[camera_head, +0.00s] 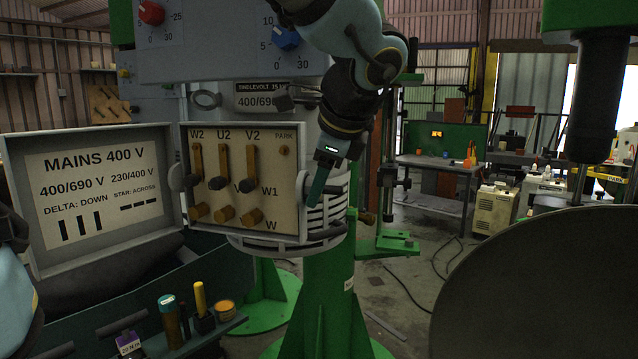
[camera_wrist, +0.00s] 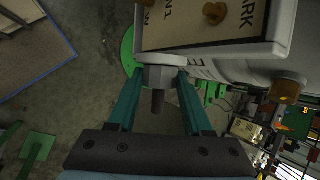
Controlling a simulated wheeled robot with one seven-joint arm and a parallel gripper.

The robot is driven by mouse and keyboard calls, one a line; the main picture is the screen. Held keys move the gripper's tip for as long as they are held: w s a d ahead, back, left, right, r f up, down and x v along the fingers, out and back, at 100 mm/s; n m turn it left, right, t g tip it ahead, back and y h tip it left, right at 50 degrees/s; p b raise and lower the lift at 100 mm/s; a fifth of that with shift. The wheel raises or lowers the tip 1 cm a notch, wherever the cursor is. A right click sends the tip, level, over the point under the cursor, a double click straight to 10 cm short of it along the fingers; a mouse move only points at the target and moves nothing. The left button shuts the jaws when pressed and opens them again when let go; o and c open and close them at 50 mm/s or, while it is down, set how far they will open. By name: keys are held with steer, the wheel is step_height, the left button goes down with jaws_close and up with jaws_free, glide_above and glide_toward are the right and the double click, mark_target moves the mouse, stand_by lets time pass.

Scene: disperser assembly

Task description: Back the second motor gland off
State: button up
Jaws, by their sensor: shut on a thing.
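The motor's terminal box (camera_head: 275,170) is open at centre left in the head view, with its brass links and posts showing. Its corner (camera_wrist: 200,45) also fills the top of the wrist view. My gripper (camera_head: 311,200) reaches down to the box's right side. In the wrist view its two teal fingers (camera_wrist: 163,82) are closed on either side of a grey hexagonal gland (camera_wrist: 158,76) at the box's edge. A dark stub (camera_wrist: 158,102) sticks out of the gland towards my palm. In the head view the gland is hidden by my fingers.
The open lid (camera_head: 95,245) with its wiring label hangs left of the box. A tool tray (camera_head: 235,322) with several coloured items lies below. A brownish cylinder (camera_wrist: 287,89) shows right of the fingers. A large dark disc (camera_head: 540,285) stands at the right.

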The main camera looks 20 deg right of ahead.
jaws_close()
steer(key=shift+f, duration=0.1)
steer(key=shift+f+t+b, duration=0.2)
steer(key=shift+t+b, duration=0.1)
steer(key=shift+b, duration=0.85)
steer(key=shift+s+t+h+b, duration=0.1)
steer(key=shift+t+h+b, duration=0.25)
steer(key=shift+b, duration=0.55)
steer(key=shift+r, duration=0.25)
